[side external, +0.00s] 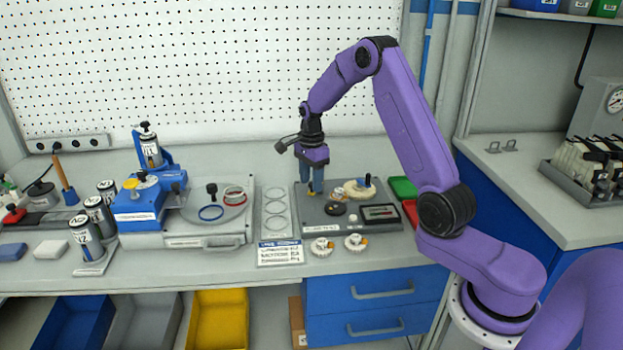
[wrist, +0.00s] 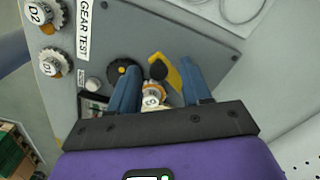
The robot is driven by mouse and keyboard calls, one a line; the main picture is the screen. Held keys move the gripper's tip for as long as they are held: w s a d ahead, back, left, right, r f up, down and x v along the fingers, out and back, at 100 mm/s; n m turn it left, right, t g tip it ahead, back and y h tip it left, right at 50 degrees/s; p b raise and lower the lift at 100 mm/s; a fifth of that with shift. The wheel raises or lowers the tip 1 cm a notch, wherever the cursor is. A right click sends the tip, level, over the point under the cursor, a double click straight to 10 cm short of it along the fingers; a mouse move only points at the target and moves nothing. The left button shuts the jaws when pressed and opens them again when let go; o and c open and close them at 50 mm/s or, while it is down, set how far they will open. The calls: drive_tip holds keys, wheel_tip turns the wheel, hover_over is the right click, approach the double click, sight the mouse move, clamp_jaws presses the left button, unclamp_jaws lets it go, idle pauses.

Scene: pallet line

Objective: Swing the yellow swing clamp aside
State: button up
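The yellow swing clamp (wrist: 172,72) is a flat yellow arm with a black knob (wrist: 158,70) beside it, on the grey gear test plate (wrist: 215,52). My gripper (wrist: 157,68) is open, its two blue fingers spread with the clamp and knob between them. The right finger is very close to the yellow arm; I cannot tell whether it touches. A small labelled gear part (wrist: 152,100) shows below the knob, partly hidden by my gripper. In the side view my gripper (side external: 312,190) points down at the plate's left part, and a bit of yellow shows at its fingertips.
On the plate are a cream gear (side external: 358,190) with a post and a display (side external: 381,212). Two small gears (side external: 322,246) lie in front. A tray with round recesses (side external: 276,205) stands left; green and red bins stand right.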

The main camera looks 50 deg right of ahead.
wheel_tip(320, 180, up, 17)
drive_tip(key=shift+r, duration=0.2)
idle(0.5)
idle(0.3)
drive_tip(key=s+a+f+n, duration=0.1)
drive_tip(key=s+a+n, duration=0.5)
drive_tip(key=a+n, duration=0.25)
drive_tip(key=s+a+f+n, duration=0.1)
drive_tip(key=s+a+n, duration=0.5)
drive_tip(key=a, duration=0.4)
drive_tip(key=s+f+n, duration=0.2)
drive_tip(key=s+n, duration=0.7)
drive_tip(key=s, duration=0.3)
drive_tip(key=s+a+f+n, duration=0.1)
drive_tip(key=s+f+n, duration=0.2)
drive_tip(key=s+n, duration=0.6)
drive_tip(key=s, duration=0.3)
drive_tip(key=shift+a+f+n, duration=0.15)
drive_tip(key=shift+n, duration=0.2)
